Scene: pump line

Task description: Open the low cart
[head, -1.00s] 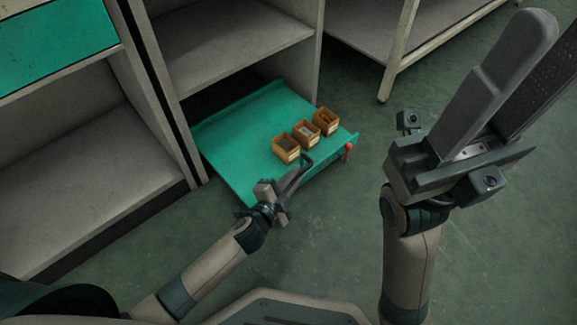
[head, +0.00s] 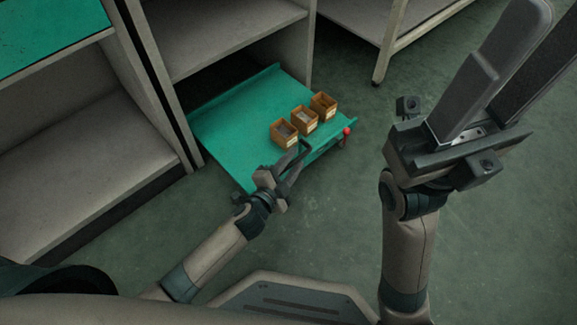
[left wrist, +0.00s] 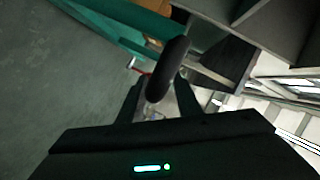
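The low cart (head: 232,129) has a green top and stands well out from the bottom bay of the shelf unit. Its rear part is still under the shelf. A dark handle (head: 306,146) is at its front edge; it also shows in the left wrist view (left wrist: 168,70). My left gripper (head: 298,160) is at this handle, with its fingers on either side of the bar, and looks shut on it. In the left wrist view the fingers (left wrist: 157,92) straddle the bar. My right gripper (head: 513,75) is raised at the right, fingers apart and empty.
Three small brown bins (head: 304,119) stand on the cart top near its front right. A red knob (head: 347,131) is at its front corner. Open shelves (head: 80,165) stand at the left, and a bench leg (head: 388,55) at the upper right. The floor (head: 335,210) before the cart is clear.

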